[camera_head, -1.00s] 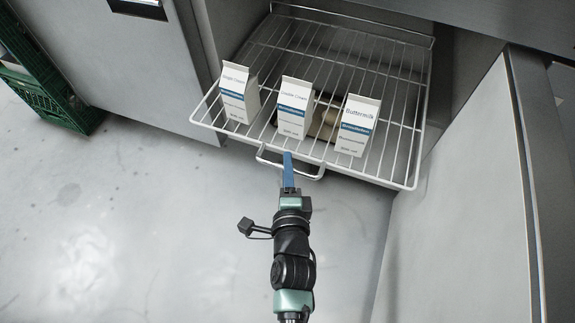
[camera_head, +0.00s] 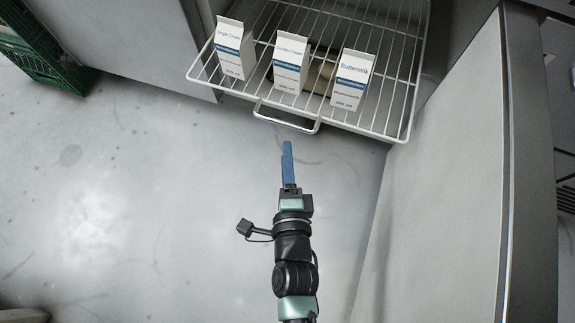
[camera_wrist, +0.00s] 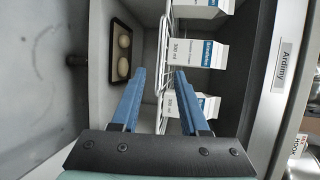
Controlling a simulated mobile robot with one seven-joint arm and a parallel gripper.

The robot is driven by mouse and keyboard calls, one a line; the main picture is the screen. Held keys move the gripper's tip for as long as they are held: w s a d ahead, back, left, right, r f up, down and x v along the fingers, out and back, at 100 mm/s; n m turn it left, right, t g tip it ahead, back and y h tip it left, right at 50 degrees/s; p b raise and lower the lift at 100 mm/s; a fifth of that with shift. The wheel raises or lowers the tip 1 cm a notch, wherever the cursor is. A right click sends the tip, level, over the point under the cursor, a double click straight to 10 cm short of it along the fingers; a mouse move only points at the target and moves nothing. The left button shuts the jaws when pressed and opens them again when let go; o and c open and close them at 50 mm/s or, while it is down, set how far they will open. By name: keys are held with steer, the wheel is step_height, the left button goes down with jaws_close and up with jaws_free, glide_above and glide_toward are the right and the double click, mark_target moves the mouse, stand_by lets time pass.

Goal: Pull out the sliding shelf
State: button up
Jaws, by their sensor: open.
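The sliding shelf (camera_head: 385,137) is a white wire rack standing out of an open steel cabinet. A wire loop handle (camera_head: 287,125) is on its front edge. Three cartons stand upright on the rack: a left one (camera_head: 235,48), a middle one (camera_head: 289,63) and one marked Buttermilk (camera_head: 350,80). My gripper (camera_head: 287,146) has blue fingers and is just in front of the handle, apart from it in the head view. In the wrist view my gripper (camera_wrist: 160,75) is open with nothing held, and the rack (camera_wrist: 165,60) appears edge-on beyond the fingers.
A dark tray (camera_wrist: 117,58) with round pale items lies below the rack. The open cabinet door (camera_head: 440,170) stands on the right. A green crate (camera_head: 45,55) is at the upper left. The grey floor (camera_head: 130,200) is clear on the left.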

steer(key=shift+s+d+r, duration=0.1)
steer(key=shift+s+r, duration=0.1)
steer(key=shift+s, duration=0.6)
steer(key=shift+s+d+r, duration=0.1)
steer(key=shift+s+r, duration=0.05)
steer(key=shift+s, duration=0.6)
